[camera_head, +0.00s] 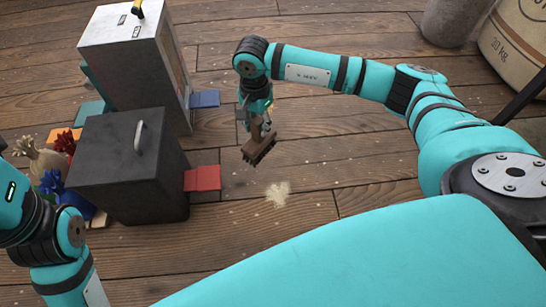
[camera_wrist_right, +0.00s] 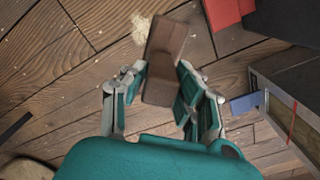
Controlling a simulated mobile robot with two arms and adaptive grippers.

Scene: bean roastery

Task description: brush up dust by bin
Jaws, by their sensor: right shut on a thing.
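A pale, fluffy dust pile (camera_head: 278,193) lies on the plank floor, right of the dark bin (camera_head: 130,165) with a red pedal (camera_head: 203,178). My right gripper (camera_head: 252,118) is shut on a brown brush (camera_head: 259,148) and holds it behind the dust, apart from it in the picture. The right wrist view shows the brush (camera_wrist_right: 165,60) between the fingers (camera_wrist_right: 160,72), with the dust (camera_wrist_right: 142,27) just beyond its far end. Whether the brush touches the floor is unclear. Part of my left arm shows at lower left; its gripper is out of sight.
A light grey bin (camera_head: 125,55) with a blue pedal (camera_head: 205,99) stands behind the dark bin. Colourful vases (camera_head: 50,165) stand left of it. A sack (camera_head: 520,45) and grey container (camera_head: 450,20) are at upper right. Floor around the dust is open.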

